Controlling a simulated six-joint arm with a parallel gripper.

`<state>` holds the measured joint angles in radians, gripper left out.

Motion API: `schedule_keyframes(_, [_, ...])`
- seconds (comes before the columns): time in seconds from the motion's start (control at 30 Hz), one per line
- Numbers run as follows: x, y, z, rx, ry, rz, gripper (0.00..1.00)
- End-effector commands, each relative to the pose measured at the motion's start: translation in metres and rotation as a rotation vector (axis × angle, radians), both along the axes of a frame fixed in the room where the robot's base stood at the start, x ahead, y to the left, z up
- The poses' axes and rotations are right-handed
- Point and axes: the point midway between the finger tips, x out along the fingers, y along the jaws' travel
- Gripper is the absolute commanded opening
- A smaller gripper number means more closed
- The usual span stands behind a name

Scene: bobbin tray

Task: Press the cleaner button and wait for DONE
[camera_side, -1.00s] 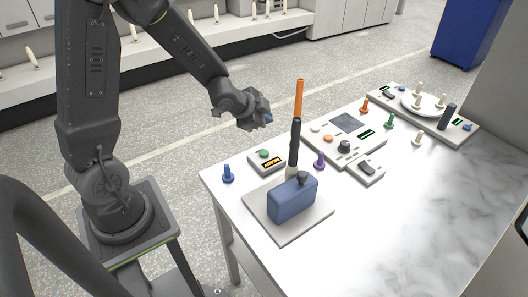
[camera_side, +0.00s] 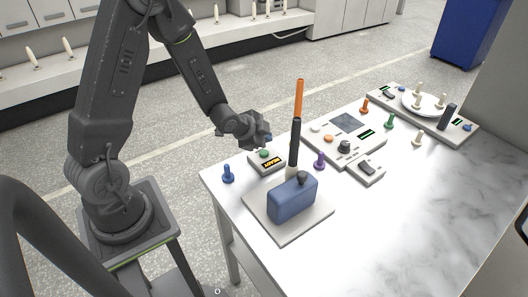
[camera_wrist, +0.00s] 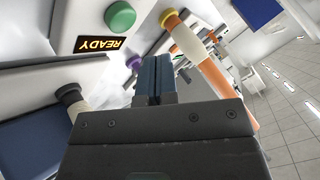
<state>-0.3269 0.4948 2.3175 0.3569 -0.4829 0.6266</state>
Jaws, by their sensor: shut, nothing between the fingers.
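The cleaner box (camera_side: 281,168) sits at the near left part of the table. Its round green button (camera_side: 264,153) is on top, beside a display (camera_side: 271,163) with orange lettering. In the wrist view the display (camera_wrist: 100,44) reads READY and the green button (camera_wrist: 120,16) is in plain sight. My gripper (camera_side: 268,139) is shut and empty, above and just behind the box, apart from the button. In the wrist view my blue fingertips (camera_wrist: 154,66) are together, below the button in the picture.
A black and orange wand (camera_side: 297,110) stands upright by a blue block (camera_side: 292,201) on a pale plate, close to the gripper. Blue (camera_side: 228,174) and purple (camera_side: 320,160) pegs flank the box. A control panel (camera_side: 345,138) lies to the right. The table's right front is clear.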

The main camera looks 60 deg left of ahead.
Motion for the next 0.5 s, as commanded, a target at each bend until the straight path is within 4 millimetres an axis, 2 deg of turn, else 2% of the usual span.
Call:
schedule_keyframes(0.2, [0.0, 0.0, -0.018, 0.0, 0.0, 0.0, 0.0])
schedule_keyframes(0.5, [0.0, 0.0, -0.022, 0.001, -0.001, 0.001, 0.0])
